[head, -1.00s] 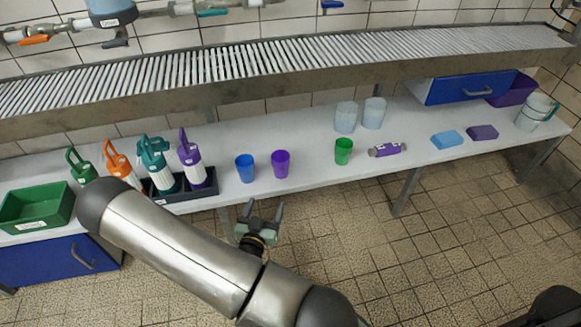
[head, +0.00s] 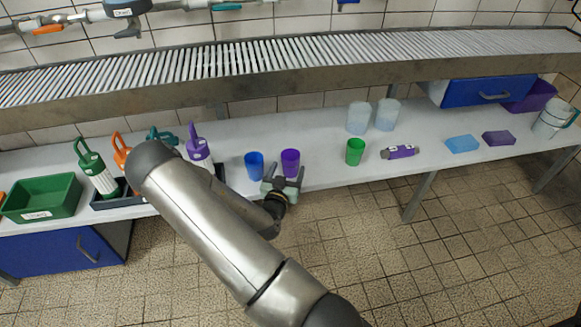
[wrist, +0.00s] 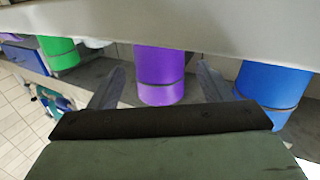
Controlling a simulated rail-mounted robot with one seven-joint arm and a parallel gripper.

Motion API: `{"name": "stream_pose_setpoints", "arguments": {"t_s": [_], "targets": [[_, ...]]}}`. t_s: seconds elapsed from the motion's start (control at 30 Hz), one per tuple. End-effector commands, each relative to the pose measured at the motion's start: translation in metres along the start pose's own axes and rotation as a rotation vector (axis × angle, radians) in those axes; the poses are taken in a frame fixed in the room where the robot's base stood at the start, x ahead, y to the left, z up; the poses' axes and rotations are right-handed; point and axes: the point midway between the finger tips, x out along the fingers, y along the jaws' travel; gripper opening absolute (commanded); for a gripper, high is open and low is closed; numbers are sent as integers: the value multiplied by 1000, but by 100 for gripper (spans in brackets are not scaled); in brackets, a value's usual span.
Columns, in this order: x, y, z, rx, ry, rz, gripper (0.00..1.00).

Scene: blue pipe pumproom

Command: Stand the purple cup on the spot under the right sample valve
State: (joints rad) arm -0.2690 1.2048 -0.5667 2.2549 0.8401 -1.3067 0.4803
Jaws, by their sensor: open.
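The purple cup (head: 290,160) stands upright on the white lower bench, just right of the blue cup (head: 254,165). My gripper (head: 285,174) is open at the bench's front edge, close in front of the purple cup. In the wrist view the purple cup (wrist: 162,75) shows between the two open fingers (wrist: 160,84), which are not closed on it. Whether the fingertips reach past its sides is hard to tell. Pipework with an orange-handled valve (head: 46,29) and a teal-handled valve (head: 227,7) shows at the top left. The spot under the right sample valve cannot be made out.
A slatted rack (head: 300,58) runs above and behind the bench. Spray bottles (head: 198,147) and a green bin (head: 42,197) are at left. The blue cup is close beside the gripper.

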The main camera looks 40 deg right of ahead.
Motion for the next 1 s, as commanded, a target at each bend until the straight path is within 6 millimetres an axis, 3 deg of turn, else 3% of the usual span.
{"name": "stream_pose_setpoints", "arguments": {"t_s": [0.2,0.5,0.7,1.0], "targets": [[31,1,0,1,2,0,72],[36,1,-2,0,0,0,72],[36,1,-2,0,0,0,24],[36,1,-3,0,0,0,21]]}}
